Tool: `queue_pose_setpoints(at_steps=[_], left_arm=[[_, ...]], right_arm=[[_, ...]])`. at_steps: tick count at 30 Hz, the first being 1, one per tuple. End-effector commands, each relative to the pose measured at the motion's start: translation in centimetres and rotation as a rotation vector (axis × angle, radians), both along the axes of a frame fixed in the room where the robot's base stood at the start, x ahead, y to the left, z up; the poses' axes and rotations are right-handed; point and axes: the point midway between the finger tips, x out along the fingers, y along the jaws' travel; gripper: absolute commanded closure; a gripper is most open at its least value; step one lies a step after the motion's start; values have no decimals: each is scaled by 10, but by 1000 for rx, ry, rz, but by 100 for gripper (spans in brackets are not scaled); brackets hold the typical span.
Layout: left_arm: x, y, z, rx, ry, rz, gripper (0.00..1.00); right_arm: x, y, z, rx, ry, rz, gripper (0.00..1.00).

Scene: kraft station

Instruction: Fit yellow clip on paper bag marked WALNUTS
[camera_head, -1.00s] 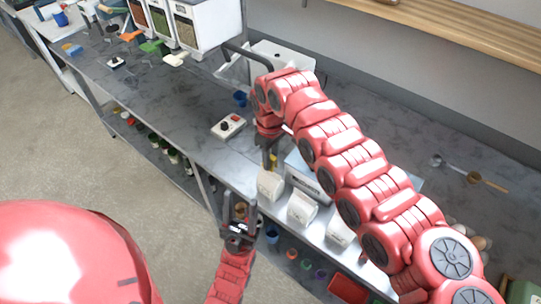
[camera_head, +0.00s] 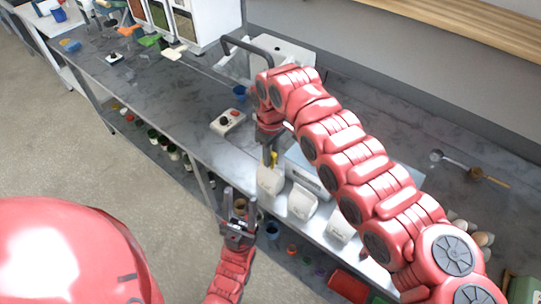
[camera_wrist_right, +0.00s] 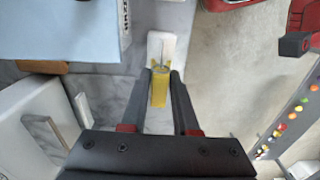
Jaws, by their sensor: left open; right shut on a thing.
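Several pale paper bags stand in a row along the bench's front edge in the head view: a left one (camera_head: 270,181), a middle one (camera_head: 302,203) and a right one (camera_head: 342,226). Their print is too small to read, so I cannot tell which is marked WALNUTS. My right gripper (camera_wrist_right: 159,84) is shut on the yellow clip (camera_wrist_right: 159,92), which also shows in the head view (camera_head: 274,158) just above the left bag. I cannot tell whether they touch. My left gripper (camera_head: 239,198) is open and empty, in front of the bench, left of the bags.
A pale blue box (camera_head: 304,168) is behind the bags. Several jars and a red box (camera_head: 348,286) sit on the lower shelf.

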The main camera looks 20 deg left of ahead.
Motion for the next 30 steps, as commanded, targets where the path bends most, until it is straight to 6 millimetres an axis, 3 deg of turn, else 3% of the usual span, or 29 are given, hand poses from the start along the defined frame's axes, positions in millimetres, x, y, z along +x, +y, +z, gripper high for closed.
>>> queue_pose_setpoints(at_steps=[14, 30], left_arm=[[0, 0, -1, 0, 0, 0, 50], [0, 0, -13, 0, 0, 0, 50]], right_arm=[[0, -1, -1, -1, 0, 0, 100], [-1, -1, -16, -1, 1, -1, 100]])
